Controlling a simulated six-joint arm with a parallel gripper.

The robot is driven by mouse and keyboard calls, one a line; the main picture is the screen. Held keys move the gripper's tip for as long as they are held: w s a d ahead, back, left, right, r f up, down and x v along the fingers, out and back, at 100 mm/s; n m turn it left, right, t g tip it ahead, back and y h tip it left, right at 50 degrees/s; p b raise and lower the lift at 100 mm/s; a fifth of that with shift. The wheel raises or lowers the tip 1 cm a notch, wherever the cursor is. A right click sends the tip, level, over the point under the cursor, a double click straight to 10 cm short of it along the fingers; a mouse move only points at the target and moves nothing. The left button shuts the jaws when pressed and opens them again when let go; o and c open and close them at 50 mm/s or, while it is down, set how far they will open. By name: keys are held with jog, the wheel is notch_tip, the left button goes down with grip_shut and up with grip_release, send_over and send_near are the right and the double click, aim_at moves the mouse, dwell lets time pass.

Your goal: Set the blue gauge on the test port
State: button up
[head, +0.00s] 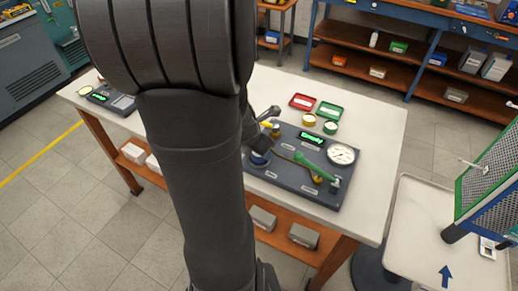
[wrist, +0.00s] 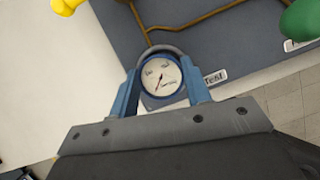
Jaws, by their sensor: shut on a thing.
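The blue gauge (wrist: 161,76), with a round white dial, is between the two blue fingers of my gripper (wrist: 161,92) in the wrist view. My gripper is shut on it. The gauge is over the dark grey test panel (wrist: 235,40), close to the "Test" label (wrist: 214,77). The test port itself is hidden, and I cannot tell whether the gauge touches it. In the head view, the blue gauge (head: 259,158) shows at the panel's left part, partly covered by my arm.
The panel (head: 290,190) carries a large white gauge (head: 341,154), a green lever (head: 312,165), a lit display (head: 311,137) and brass pipes (wrist: 151,50). Behind it are a red tray (head: 302,102), a green tray (head: 329,109), and small yellow (head: 309,120) and green (head: 330,128) gauges.

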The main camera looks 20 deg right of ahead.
jog(key=shift+f, duration=0.5)
dwell(0.3)
jog(key=o, duration=1.5)
jog(key=shift+r, duration=4)
jog(key=shift+f, duration=3.85)
